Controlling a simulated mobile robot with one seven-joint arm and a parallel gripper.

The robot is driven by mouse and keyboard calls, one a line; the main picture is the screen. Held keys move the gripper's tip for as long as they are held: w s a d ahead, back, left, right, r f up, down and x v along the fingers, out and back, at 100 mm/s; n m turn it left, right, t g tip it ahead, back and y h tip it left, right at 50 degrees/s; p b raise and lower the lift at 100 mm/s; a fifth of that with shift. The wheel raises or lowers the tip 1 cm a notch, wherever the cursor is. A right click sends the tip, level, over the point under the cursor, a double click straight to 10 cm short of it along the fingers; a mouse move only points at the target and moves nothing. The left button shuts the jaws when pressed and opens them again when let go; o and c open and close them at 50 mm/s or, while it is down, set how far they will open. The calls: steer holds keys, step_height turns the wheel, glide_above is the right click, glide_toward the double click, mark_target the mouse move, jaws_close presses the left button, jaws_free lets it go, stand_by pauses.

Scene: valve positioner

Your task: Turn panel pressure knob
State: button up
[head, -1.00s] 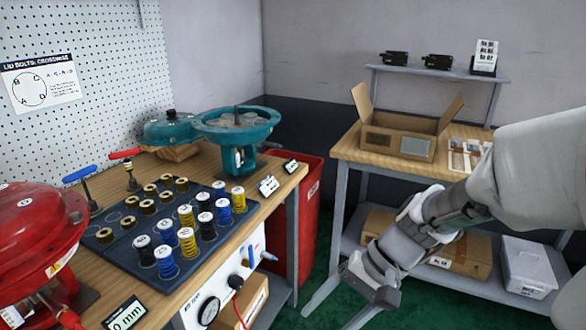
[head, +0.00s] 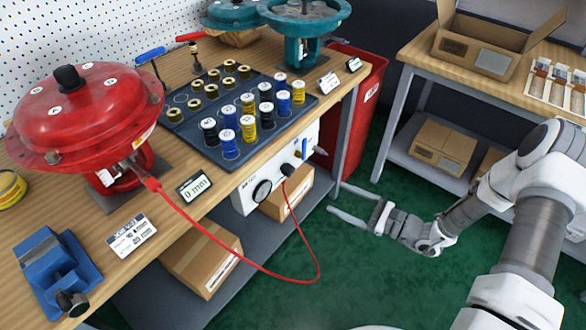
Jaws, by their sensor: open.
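The white pressure panel (head: 243,196) hangs under the front edge of the workbench in the head view. It carries a round dark-faced gauge (head: 262,191), a black knob (head: 287,170) and a blue lever (head: 305,148). A red hose (head: 252,267) runs from the red actuator (head: 85,115) and loops up to the panel close below the knob; its exact joint is too small to tell. My gripper (head: 336,197) is open and empty, right of the panel and apart from it. Its two fingers point left toward the bench.
The workbench holds a spring tray (head: 190,137), a 0 mm display (head: 194,187) and a blue vise (head: 55,270). A red bin (head: 352,120) stands behind my gripper. Cardboard boxes (head: 200,262) sit on the lower shelf. Green floor between the benches is clear.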

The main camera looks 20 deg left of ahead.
step_height(320, 180, down, 2)
steer(key=m+t, duration=0.2)
steer(key=b, duration=0.2)
glide_toward(292, 171)
steer(key=x, duration=0.9)
steer(key=shift+a, duration=0.25)
jaws_close()
